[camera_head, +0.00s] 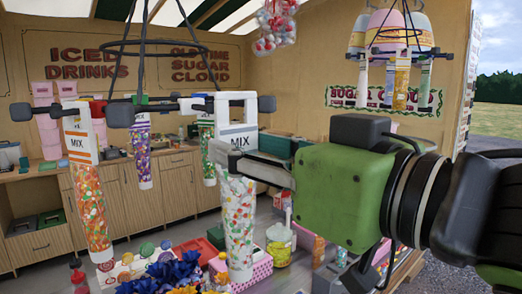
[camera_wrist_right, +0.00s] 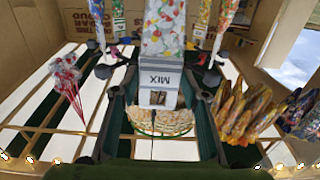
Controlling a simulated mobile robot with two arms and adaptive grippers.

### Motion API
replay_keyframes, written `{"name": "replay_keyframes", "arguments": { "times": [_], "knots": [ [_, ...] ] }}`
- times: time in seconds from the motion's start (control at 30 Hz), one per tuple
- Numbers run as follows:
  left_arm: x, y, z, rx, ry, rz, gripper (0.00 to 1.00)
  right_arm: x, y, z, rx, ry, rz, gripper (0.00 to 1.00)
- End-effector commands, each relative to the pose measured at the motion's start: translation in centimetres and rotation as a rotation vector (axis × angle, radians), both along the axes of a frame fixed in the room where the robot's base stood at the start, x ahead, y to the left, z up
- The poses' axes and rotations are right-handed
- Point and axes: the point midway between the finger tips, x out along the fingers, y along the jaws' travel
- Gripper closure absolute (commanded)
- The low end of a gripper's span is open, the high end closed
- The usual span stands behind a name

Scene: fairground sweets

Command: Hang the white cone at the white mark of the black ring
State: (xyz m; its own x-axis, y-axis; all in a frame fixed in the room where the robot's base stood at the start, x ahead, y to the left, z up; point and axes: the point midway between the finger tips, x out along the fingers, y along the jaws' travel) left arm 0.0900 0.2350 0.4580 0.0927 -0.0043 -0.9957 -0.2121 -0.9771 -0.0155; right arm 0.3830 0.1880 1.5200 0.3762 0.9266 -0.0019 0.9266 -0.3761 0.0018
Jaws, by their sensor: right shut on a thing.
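The white cone (camera_head: 238,215), a clear cone of pale mixed sweets with a white MIX label and looped top, hangs upright, point down. My right gripper (camera_head: 232,158) is shut on its label from the right. In the right wrist view the cone (camera_wrist_right: 163,35) is between the fingers of my right gripper (camera_wrist_right: 158,92). The black ring (camera_head: 160,97) hangs from black cords; the cone's loop is at its near right side. A white patch (camera_head: 188,107) shows on the ring left of the loop. I cannot tell whether the loop bears on the ring. My left gripper is out of view.
A second ring with cones (camera_head: 401,85) hangs at right. Below stand a sweets jar (camera_head: 280,243) and a pink dotted box (camera_head: 258,270).

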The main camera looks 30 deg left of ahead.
Motion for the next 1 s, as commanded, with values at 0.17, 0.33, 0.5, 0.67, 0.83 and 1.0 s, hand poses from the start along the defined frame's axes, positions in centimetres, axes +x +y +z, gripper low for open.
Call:
{"name": "replay_keyframes", "arguments": {
  "times": [0.17, 0.33, 0.5, 0.67, 0.83, 1.0],
  "knots": [
    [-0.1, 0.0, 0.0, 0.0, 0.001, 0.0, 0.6, 0.4, 1.0, 0.0, 0.002, -0.001, 0.001, 0.94],
    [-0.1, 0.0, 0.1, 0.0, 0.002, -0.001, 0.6, 0.8, 2.0, 0.0, 0.001, -0.001, 0.001, 0.94],
    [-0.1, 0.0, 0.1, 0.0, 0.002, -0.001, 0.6, 1.2, 2.9, 0.0, 0.002, -0.001, 0.001, 0.94],
    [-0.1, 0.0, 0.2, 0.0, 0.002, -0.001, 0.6, 1.4, 3.5, 0.0, 0.001, 0.0, 0.001, 0.94],
    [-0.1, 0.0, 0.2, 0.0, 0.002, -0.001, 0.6, 1.6, 3.9, 0.0, 0.001, -0.002, 0.0, 0.94],
    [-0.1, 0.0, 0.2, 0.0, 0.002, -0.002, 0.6, 1.6, 3.9, 0.0, 0.001, -0.002, 0.0, 0.94]
  ]
}}
